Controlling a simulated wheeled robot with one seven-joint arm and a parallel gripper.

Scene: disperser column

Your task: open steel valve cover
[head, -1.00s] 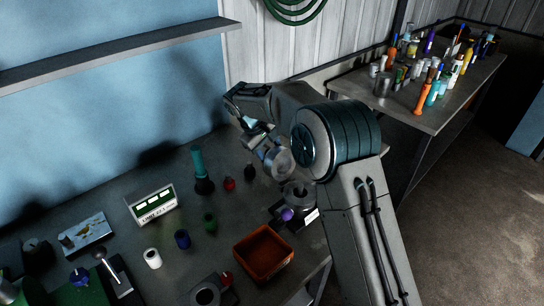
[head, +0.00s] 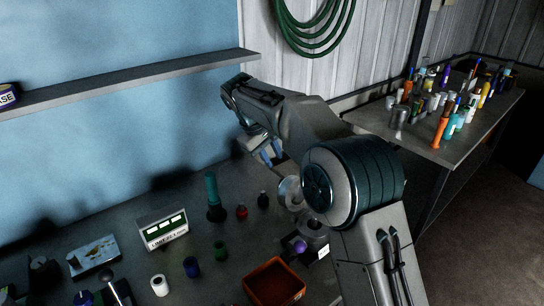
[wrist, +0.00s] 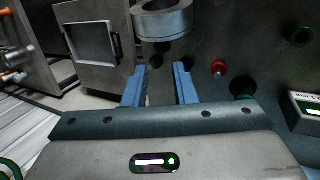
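A round steel piece (head: 289,193), which looks like the valve cover, stands tilted beside a steel cylinder (head: 314,229) near the bench's right end. My arm partly hides this area, and I cannot tell whether the piece is hinged to the cylinder. The wrist view shows a steel ring-shaped piece (wrist: 162,24) ahead of and beyond the fingertips, apart from them. My gripper (head: 271,152) is above and to the left of the round piece. In the wrist view its blue fingers (wrist: 160,70) are spread with nothing between them.
A purple knob (head: 300,247) sits by the cylinder. Red (head: 241,212) and dark (head: 263,200) knobs, a teal-handled tool (head: 213,196), a display box (head: 162,229) and an orange-brown tray (head: 274,284) are nearby. A shelf (head: 130,79) runs along the wall.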

